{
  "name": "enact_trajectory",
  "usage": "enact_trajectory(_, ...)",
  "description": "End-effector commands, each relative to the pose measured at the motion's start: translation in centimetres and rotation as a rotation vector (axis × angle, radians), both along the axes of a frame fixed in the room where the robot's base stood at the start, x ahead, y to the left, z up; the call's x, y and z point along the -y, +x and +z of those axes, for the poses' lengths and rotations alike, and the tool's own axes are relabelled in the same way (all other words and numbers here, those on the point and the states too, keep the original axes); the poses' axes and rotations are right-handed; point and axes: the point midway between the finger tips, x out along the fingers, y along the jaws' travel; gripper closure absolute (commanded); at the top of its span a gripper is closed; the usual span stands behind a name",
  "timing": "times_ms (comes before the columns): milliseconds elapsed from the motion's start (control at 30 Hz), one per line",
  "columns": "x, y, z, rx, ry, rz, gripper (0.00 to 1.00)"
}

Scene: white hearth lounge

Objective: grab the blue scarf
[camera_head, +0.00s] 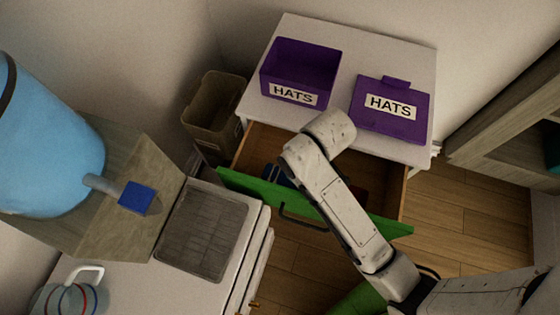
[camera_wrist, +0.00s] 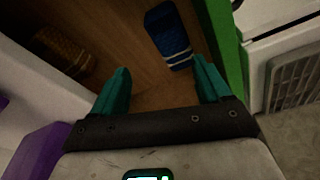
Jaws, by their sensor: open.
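The blue scarf (camera_wrist: 168,36) lies folded on the wooden floor of an open drawer, with pale stripes near one end. In the head view a small dark-blue part of it (camera_head: 276,174) shows beside my arm. My gripper (camera_wrist: 163,82) has two teal fingers, spread apart with nothing between them. It points down into the drawer (camera_wrist: 150,99), and the scarf lies ahead of the fingertips, closer to the right finger. In the head view my arm hides the gripper and much of the drawer inside.
The drawer's green front (camera_head: 310,208) has a dark handle. A brown patterned item (camera_wrist: 64,50) lies at the drawer's other side. A purple HATS box (camera_head: 305,62) and its lid (camera_head: 389,120) sit on the white top. A bin (camera_head: 212,108) stands to the left.

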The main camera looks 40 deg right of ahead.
Motion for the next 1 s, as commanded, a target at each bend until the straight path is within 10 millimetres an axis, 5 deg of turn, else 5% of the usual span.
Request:
enact_trajectory(400,-2.6,3.5,-3.6,-0.159,-0.052,0.268,0.23)
enact_trajectory(1000,-2.9,3.7,-9.7,-0.186,-0.059,0.304,0.23)
